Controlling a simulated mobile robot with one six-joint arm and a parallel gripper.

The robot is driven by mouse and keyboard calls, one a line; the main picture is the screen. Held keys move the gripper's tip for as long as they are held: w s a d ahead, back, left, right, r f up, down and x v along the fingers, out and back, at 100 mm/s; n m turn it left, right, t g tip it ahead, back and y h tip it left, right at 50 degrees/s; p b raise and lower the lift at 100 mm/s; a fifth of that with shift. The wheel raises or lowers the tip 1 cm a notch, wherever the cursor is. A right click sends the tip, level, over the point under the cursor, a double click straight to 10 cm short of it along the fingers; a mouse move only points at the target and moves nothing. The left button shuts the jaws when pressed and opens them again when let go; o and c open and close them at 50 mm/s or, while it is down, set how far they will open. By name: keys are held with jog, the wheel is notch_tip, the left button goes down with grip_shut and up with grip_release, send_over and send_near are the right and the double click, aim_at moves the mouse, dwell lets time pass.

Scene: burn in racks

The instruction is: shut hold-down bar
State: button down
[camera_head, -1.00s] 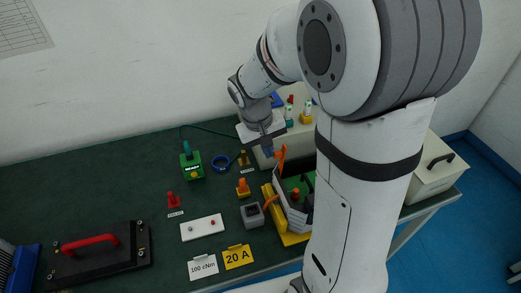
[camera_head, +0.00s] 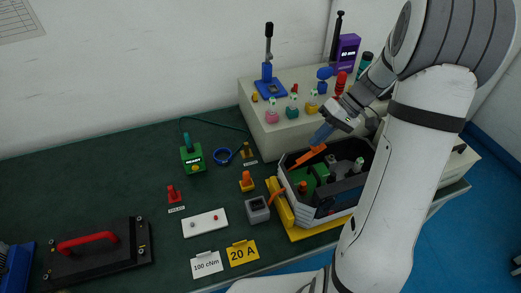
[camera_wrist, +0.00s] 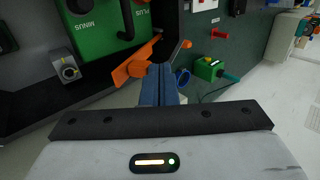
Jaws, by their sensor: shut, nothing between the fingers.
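The hold-down bar (camera_head: 308,157) is an orange bar at the back left of a grey open-topped case (camera_head: 284,182). It slants up to the right, above a green block (camera_head: 320,173). In the wrist view the orange bar (camera_wrist: 134,66) lies just left of my fingertips, with the green block (camera_wrist: 95,25), marked MINUS and PLUS, beyond it. My gripper (camera_head: 318,140) is shut and empty, its blue fingers close to the bar's raised end. The fingers also show in the wrist view (camera_wrist: 160,72). I cannot tell whether they touch the bar.
The case sits on a yellow base (camera_head: 287,217) with an orange lever (camera_head: 274,198) at its left. A grey box (camera_head: 258,209) stands beside it. A raised pale bench (camera_head: 262,135) with coloured fixtures is behind. The green tabletop (camera_head: 110,185) has clear room at left.

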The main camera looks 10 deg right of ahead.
aim_at(319, 148)
jog(key=d+f+y, duration=0.1)
jog(key=f+y+b, duration=0.1)
jog(key=d+f+y+b, duration=0.1)
jog(key=shift+w+d+f+g, duration=0.15)
jog(key=shift+w+d+g, duration=0.15)
jog(key=shift+d, duration=0.05)
jog(key=shift+w+d+f+b, duration=0.1)
jog(key=shift+d+f+b, duration=0.4)
jog(key=shift+f, duration=0.2)
